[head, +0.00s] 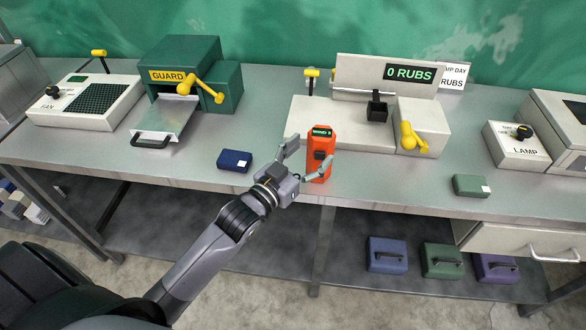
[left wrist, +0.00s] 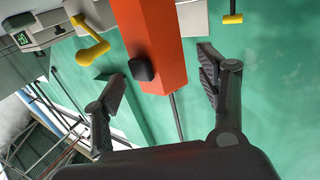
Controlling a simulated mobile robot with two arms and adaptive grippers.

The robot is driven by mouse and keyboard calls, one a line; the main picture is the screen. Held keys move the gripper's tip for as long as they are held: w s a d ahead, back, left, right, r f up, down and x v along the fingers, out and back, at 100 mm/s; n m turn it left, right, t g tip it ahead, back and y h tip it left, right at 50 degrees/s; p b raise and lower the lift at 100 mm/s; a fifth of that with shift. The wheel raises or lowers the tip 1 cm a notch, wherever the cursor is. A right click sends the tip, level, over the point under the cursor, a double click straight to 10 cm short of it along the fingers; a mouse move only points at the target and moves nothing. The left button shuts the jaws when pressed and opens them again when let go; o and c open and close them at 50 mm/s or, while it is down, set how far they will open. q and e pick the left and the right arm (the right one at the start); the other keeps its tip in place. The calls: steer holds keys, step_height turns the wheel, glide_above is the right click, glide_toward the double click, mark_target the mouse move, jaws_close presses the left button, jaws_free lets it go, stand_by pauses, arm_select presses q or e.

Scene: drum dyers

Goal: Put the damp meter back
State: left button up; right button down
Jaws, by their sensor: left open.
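The orange damp meter (head: 321,160) with a small dark green display and a black knob stands upright near the bench's front edge, in front of the white machine. In the left wrist view its orange body (left wrist: 150,35) lies between and beyond my fingers, with the black knob towards me. My left gripper (head: 313,149) is open, its two fingers spread towards either side of the meter. The left wrist view shows a gap on both sides, and I see no grip on it. My right gripper is not in view.
The white rub machine (head: 345,122) with yellow levers stands behind the meter. A blue block (head: 234,160) lies to the left, a green block (head: 470,186) to the right. Cases sit below.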

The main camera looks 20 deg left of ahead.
arm_select(q)
steer(key=b+v, duration=0.1)
steer(key=v, duration=0.6)
stand_by(0.4)
